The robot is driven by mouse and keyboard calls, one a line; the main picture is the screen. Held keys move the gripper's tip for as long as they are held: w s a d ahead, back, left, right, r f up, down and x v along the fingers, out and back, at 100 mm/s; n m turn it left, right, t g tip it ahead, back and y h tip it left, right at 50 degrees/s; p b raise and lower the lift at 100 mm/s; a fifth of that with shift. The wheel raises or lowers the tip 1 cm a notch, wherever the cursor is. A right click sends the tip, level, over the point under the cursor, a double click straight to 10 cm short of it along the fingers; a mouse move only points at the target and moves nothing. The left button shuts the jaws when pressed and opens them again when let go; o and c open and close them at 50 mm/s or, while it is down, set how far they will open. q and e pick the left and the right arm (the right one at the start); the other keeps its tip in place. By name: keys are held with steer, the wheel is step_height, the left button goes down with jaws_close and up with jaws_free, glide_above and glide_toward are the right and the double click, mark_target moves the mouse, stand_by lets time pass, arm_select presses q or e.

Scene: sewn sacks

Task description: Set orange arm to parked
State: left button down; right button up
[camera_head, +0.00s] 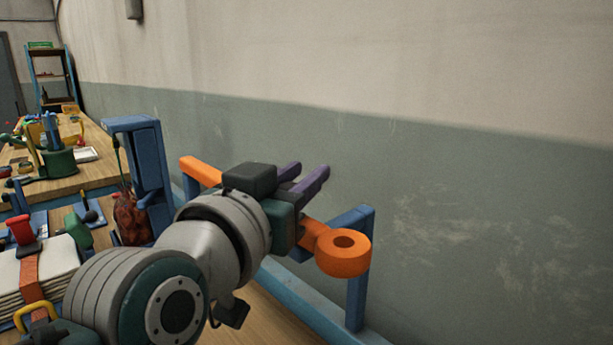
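The orange arm (312,233) is a bar ending in a thick orange ring (343,254) at the right, near a blue post. Another orange piece (201,170) shows on the other side of my gripper, in line with the bar; the stretch between is hidden. My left gripper (307,178) reaches in from the lower left, its body in front of this hidden stretch. Its two purple fingers point up and right toward the wall, with a gap between them and nothing visible in it. Whether the gripper touches the orange arm cannot be told. My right gripper is not in view.
A blue frame (357,277) runs along the table's wall side. A blue upright stand (148,165) with a dark red sack (132,217) is left of my gripper. White stacked sacks (40,268) with an orange strap lie lower left. A cluttered wooden table stands farther back.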

arm_select(q)
steer(key=c, duration=1)
jaws_free()
steer(key=shift+d+f, duration=0.15)
steer(key=shift+o, duration=0.8)
steer(key=shift+w+d, duration=0.1)
steer(key=shift+w, duration=0.05)
steer(key=shift+o, duration=1.1)
steer(key=v, duration=1)
